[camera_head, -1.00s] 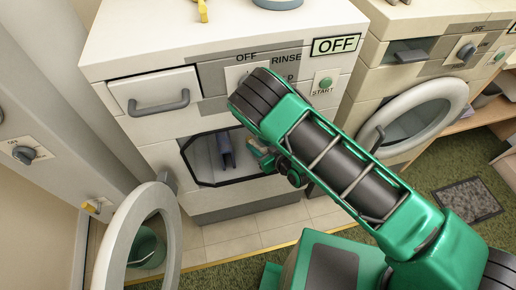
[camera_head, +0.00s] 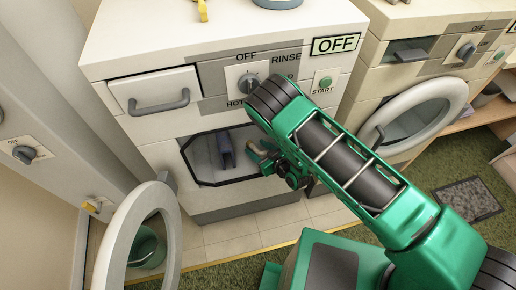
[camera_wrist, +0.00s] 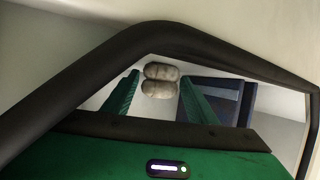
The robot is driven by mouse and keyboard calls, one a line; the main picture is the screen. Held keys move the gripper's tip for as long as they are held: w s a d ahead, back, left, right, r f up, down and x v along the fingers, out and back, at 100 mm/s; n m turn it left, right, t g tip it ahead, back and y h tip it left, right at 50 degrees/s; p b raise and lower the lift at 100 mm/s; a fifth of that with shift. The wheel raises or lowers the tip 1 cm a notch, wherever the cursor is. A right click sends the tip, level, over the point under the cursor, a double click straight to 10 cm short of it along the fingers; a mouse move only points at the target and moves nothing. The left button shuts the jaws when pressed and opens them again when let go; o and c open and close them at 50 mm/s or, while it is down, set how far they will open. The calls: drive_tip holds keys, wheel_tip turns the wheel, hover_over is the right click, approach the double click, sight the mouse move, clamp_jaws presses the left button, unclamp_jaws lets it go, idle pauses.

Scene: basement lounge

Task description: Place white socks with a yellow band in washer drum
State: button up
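A washer (camera_head: 240,205) stands ahead, its round door (camera_head: 112,245) swung open to the left. Its black-rimmed drum opening (camera_head: 187,170) faces me. My gripper (camera_head: 258,154) is at the right part of this opening. In the wrist view, the two green fingers of my gripper (camera_wrist: 158,92) are apart, beyond the black rim. A pair of pale grey-beige rounded lumps (camera_wrist: 160,80), possibly the socks, shows between the fingertips. I cannot tell whether the fingers touch them, and no yellow band shows. A dark blue item (camera_head: 226,158) is inside the drum, also seen behind the right finger (camera_wrist: 222,100).
A second machine (camera_head: 440,70) with an open round door (camera_head: 455,92) stands at the right. The washer's drawer (camera_head: 155,95) is shut. A grey cabinet (camera_head: 45,130) is close on the left. Green carpet with a dark mat (camera_head: 467,198) lies at the lower right.

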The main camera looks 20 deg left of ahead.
drive_tip(key=shift+r, duration=0.1)
drive_tip(key=shift+v, duration=6.05)
